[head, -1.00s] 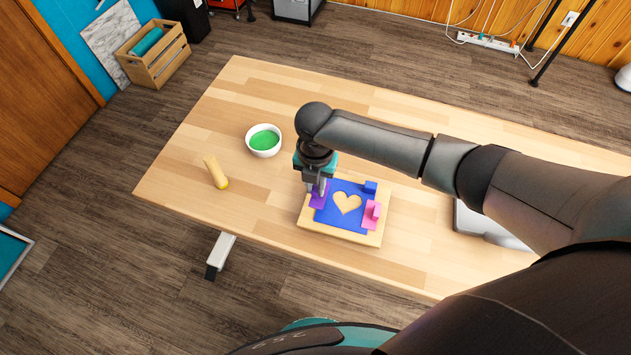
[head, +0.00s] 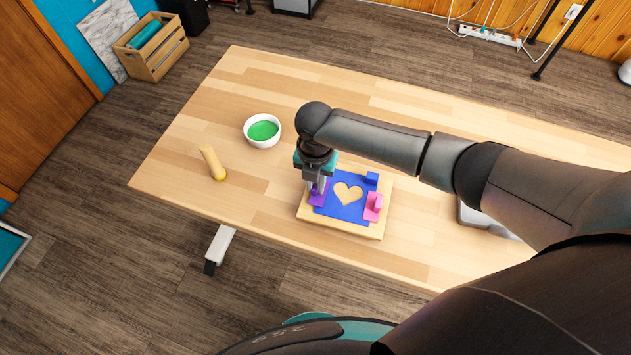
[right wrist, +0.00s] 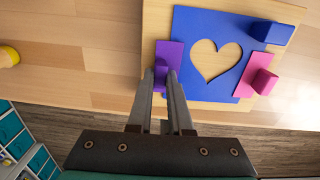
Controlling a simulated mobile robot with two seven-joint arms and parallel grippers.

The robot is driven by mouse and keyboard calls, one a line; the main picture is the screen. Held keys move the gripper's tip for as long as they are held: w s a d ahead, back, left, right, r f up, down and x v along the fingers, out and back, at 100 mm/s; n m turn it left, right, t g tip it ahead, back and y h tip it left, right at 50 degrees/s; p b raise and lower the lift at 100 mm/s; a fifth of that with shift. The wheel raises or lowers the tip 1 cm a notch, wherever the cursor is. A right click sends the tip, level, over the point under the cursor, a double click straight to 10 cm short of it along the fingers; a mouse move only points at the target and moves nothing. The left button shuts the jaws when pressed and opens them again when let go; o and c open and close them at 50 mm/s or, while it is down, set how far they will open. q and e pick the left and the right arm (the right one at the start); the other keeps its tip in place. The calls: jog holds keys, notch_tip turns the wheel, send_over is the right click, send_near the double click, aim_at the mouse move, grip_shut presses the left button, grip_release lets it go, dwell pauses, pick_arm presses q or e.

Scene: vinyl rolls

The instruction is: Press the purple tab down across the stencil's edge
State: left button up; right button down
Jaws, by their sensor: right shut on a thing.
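The blue stencil (head: 331,209) with a heart-shaped cutout lies on a square wooden board (head: 345,231). The purple tab (head: 316,199) is at the stencil's left edge and appears to lap over it; it also shows in the right wrist view (right wrist: 167,53). My right gripper (head: 319,187) points down at the purple tab and is shut on its raised part, which the fingers (right wrist: 161,76) partly hide. A pink tab (right wrist: 255,76) with an upright grip lies across the stencil's right edge. My left gripper is not in view.
A blue block (head: 372,178) stands at the stencil's upper right corner. A white bowl of green paint (head: 263,131) and a yellow-tipped wooden tool (head: 212,162) are on the table (head: 230,95) to the left. A grey object (head: 485,220) is partly behind my arm.

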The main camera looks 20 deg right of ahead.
aim_at(316, 187)
jog(key=shift+f, duration=0.2)
jog(key=shift+c, duration=1.4)
grip_release()
jog(key=shift+r, duration=0.1)
notch_tip(316, 187, up, 7)
jog(key=p, duration=0.7)
jog(key=shift+s, duration=0.1)
